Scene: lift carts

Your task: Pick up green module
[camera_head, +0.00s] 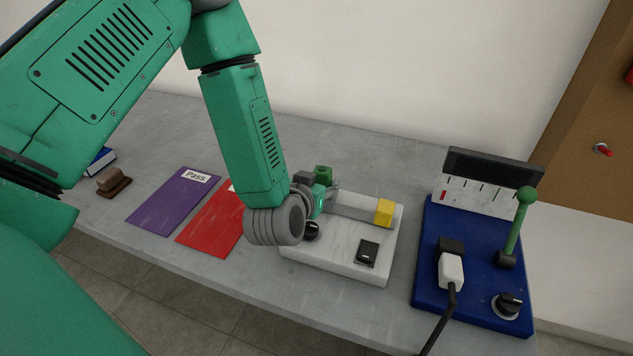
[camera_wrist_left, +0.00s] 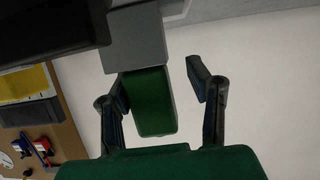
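The green module (camera_head: 323,173) is a small green block at the back of a white device (camera_head: 342,262), partly hidden by my left gripper (camera_head: 321,192). In the left wrist view the green module (camera_wrist_left: 150,103) lies between the two fingers of my left gripper (camera_wrist_left: 160,78), beneath a grey block (camera_wrist_left: 137,38). The fingers are spread. The module is close to the left finger, and I cannot tell if they touch; a clear gap separates it from the right finger. My right gripper is in neither view.
A yellow block (camera_head: 384,212) and a black switch (camera_head: 367,253) are on the white device. A blue panel (camera_head: 428,277) with a green-knobbed lever (camera_head: 518,220) stands right. Red (camera_head: 212,222) and purple (camera_head: 167,205) sheets lie left on the grey table (camera_head: 345,150).

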